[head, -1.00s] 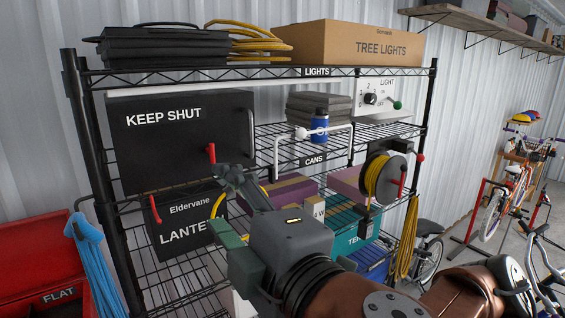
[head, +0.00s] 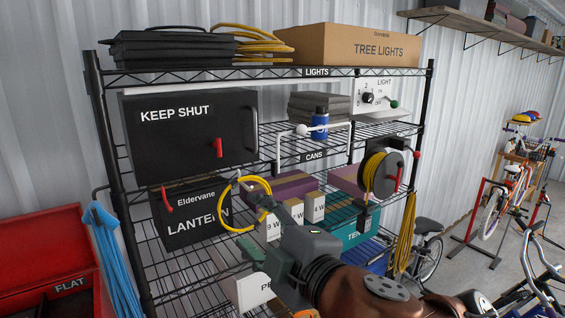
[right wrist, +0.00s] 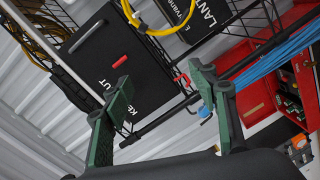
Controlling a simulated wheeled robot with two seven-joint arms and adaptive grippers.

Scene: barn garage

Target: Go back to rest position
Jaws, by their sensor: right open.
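My right gripper (head: 246,235) is open and empty in front of the lower middle of the wire shelf (head: 430,95), its fingers pointing left. Its green fingers stand spread in the right wrist view (right wrist: 160,82), with nothing between them. In the head view the upper finger overlaps the yellow cable loop (head: 222,212) by the Eldervane lantern box (head: 180,225); I cannot tell whether they touch. My left gripper is not in view.
A black KEEP SHUT cabinet (head: 185,145) with a red handle stands on the shelf. A cable reel (head: 381,175) and small white boxes (head: 315,207) sit to the right. A red FLAT bin (head: 45,255) and blue cord (head: 115,260) are at left; bicycles (head: 522,185) stand at right.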

